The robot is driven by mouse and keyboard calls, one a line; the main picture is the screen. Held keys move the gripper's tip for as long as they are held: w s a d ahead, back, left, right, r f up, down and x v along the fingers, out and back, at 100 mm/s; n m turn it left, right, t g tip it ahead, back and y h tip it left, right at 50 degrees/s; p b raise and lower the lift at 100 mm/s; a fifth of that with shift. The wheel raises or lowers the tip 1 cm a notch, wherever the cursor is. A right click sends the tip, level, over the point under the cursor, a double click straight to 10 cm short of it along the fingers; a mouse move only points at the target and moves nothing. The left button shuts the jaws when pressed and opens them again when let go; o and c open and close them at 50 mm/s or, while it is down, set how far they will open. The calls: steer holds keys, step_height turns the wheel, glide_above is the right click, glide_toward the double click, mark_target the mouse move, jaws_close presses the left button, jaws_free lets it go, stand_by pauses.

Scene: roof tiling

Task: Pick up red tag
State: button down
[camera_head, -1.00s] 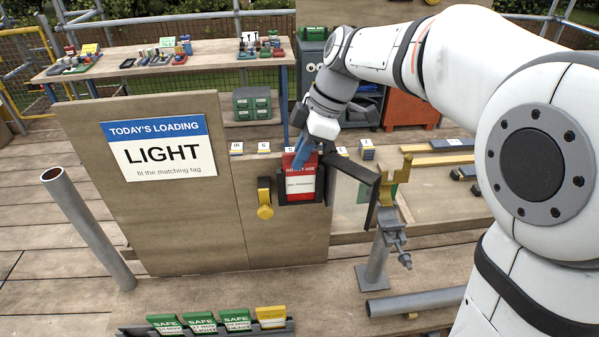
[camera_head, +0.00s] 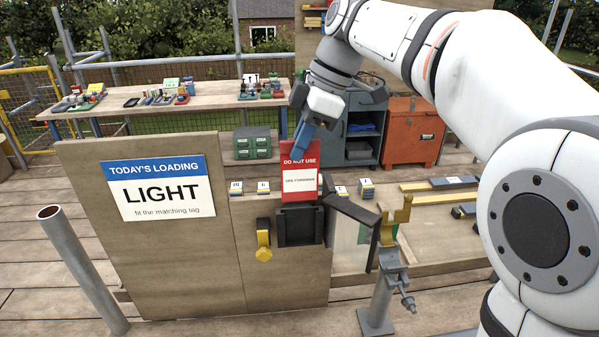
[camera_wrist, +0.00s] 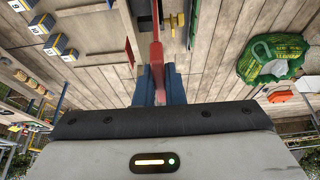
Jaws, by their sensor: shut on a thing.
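The red tag (camera_head: 299,161) reads "DO NOT USE" above a white label. It is upright in the head view, just above the black holder (camera_head: 300,226) on the wooden board; its lower edge is close to the holder's top, and I cannot tell whether they touch. My gripper (camera_head: 302,140), with blue fingers, is shut on the tag's upper part. In the wrist view the tag (camera_wrist: 157,52) shows edge-on between the blue fingers (camera_wrist: 158,85).
The board carries a "LIGHT" sign (camera_head: 162,187) and a yellow latch (camera_head: 263,240). A dark-framed flap (camera_head: 352,225) stands right of the holder, near a yellow clamp on a post (camera_head: 395,220). A grey tube (camera_head: 80,265) leans at left. Space above the board is free.

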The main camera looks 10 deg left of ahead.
step_height(320, 180, up, 17)
steer(key=p, duration=0.2)
steer(key=shift+p, duration=0.3)
steer(key=shift+f, duration=0.15)
